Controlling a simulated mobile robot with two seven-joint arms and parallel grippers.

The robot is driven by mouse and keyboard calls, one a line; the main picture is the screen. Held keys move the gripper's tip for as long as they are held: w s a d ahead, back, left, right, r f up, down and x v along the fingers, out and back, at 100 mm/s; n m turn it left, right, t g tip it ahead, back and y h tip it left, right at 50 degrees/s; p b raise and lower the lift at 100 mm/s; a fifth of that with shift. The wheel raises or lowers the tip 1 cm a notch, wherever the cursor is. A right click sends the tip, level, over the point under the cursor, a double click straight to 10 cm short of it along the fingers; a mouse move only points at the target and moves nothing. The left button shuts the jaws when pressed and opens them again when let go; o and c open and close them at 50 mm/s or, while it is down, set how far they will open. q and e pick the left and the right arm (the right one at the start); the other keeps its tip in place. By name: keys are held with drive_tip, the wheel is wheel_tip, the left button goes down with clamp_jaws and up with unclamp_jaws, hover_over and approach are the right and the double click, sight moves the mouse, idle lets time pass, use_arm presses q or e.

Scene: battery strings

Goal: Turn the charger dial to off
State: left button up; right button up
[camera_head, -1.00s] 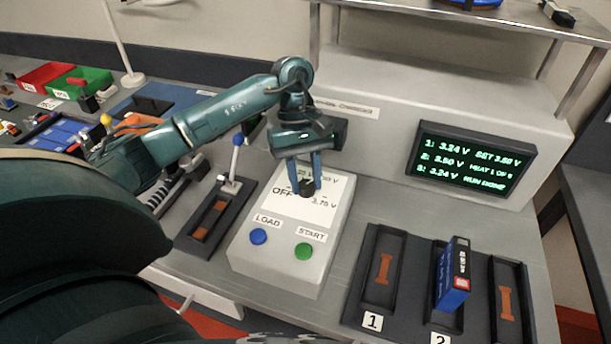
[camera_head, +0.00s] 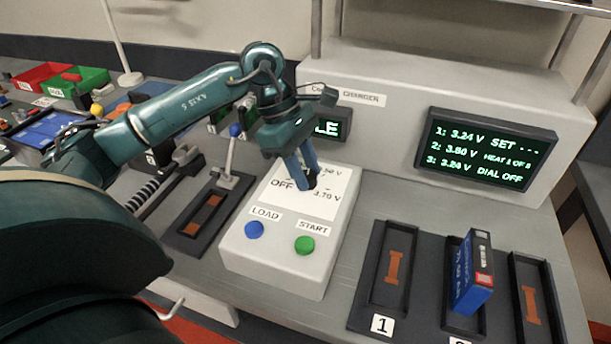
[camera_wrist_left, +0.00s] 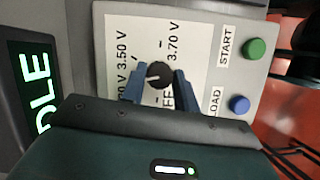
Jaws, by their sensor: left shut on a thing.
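The charger box (camera_head: 270,262) is white, with OFF and voltage marks on its top plate, a blue LOAD button (camera_head: 254,229) and a green START button (camera_head: 304,245). The black dial (camera_head: 311,180) sits on that plate, partly hidden by the fingers. My left gripper (camera_head: 306,172) is shut on the dial from above. In the left wrist view the dial (camera_wrist_left: 159,74) shows between the two blue fingers, with its white pointer line toward the OFF side, where the label is partly covered. The display (camera_head: 487,150) reads "SET ---" and "DIAL OFF". My right gripper is not in view.
A black tray with numbered slots (camera_head: 378,305) stands at the right, with a blue battery box (camera_head: 471,270) in slot 2. A holder with a blue-knobbed lever (camera_head: 234,135) stands left of the charger. Red and green bins (camera_head: 85,80) are at the far left.

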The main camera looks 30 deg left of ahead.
use_arm(q)
drive_tip(key=n+t+b, duration=0.1)
drive_tip(key=n, duration=0.1)
drive_tip(key=shift+f+n+b, duration=0.15)
drive_tip(key=shift+n+b, duration=0.15)
drive_tip(key=shift+n, duration=0.1)
drive_tip(key=n+t+b, duration=0.1)
drive_tip(key=n, duration=0.1)
drive_tip(key=shift+s+n+y, duration=0.1)
drive_tip(key=shift+n+y, duration=0.3)
drive_tip(key=n+t+y+b, duration=0.1)
drive_tip(key=n, duration=0.2)
drive_tip(key=shift+s+d+n+b, duration=0.1)
drive_tip(key=shift+d+n+b, duration=0.05)
drive_tip(key=shift+n+b, duration=0.2)
drive_tip(key=shift+n+t+y+b, duration=0.4)
drive_tip(key=shift+n, duration=0.85)
drive_tip(key=shift+d+n+y, duration=0.1)
drive_tip(key=shift+n+y, duration=0.3)
drive_tip(key=shift+n, duration=0.6)
drive_tip(key=shift+n+y+b, duration=0.3)
drive_tip(key=shift+n+b, duration=0.05)
drive_tip(key=shift+n, duration=0.35)
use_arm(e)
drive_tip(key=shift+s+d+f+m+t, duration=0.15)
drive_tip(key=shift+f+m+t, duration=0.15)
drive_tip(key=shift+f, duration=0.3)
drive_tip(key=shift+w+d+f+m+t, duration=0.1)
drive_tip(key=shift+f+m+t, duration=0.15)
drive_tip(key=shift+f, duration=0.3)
